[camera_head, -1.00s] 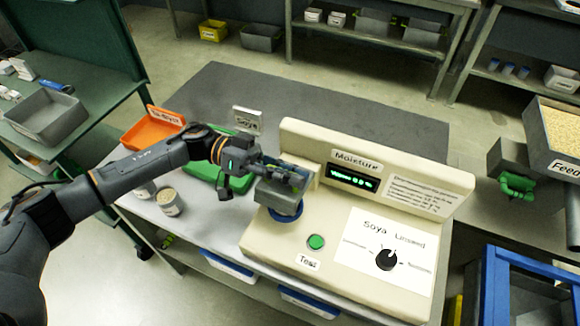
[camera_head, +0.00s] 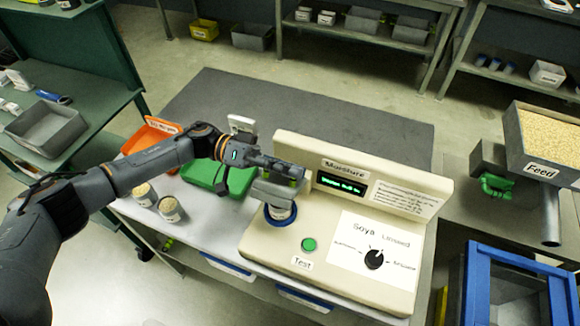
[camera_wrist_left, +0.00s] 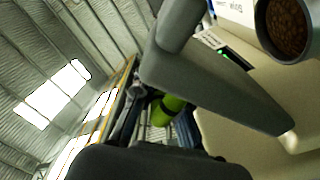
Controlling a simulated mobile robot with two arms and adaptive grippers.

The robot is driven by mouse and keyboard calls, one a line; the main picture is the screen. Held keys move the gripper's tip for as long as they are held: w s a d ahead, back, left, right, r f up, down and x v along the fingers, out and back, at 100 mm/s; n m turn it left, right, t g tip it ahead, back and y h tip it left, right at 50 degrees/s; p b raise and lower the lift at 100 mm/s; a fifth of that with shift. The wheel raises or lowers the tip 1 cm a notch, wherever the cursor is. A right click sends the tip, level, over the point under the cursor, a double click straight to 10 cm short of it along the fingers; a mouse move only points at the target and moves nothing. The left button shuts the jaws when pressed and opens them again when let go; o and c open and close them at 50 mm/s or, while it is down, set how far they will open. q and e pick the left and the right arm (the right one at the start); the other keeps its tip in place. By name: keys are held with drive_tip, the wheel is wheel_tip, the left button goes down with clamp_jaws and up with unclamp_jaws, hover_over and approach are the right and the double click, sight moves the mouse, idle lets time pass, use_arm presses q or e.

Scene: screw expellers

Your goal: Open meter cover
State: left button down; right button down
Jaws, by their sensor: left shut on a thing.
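The moisture meter (camera_head: 262,240) is a cream box with a small display, a green Test button and a black dial. Its grey cover (camera_head: 277,191) is raised and tilted above the blue-ringed well (camera_head: 281,217), with a pale cup part showing between them. My left gripper (camera_head: 292,173) is shut on the cover, at the upper left of the meter. In the left wrist view the cover (camera_wrist_left: 215,85) is a large grey slab, and an open round cup (camera_wrist_left: 287,28) with brown contents shows beside it, apart from it. My right gripper is not in view.
Two sample cups (camera_head: 170,209) stand left of the meter, near a green case (camera_head: 210,176) and an orange tray (camera_head: 150,136). A feed hopper (camera_head: 545,140) full of grain is at the right. A blue frame (camera_head: 515,280) stands at the lower right.

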use_arm(q)
drive_tip(key=shift+s, duration=0.1)
drive_tip(key=c, duration=1.4)
unclamp_jaws()
drive_tip(key=shift+o, duration=0.2)
drive_tip(key=shift+a, duration=0.15)
drive_tip(key=v, duration=1.2)
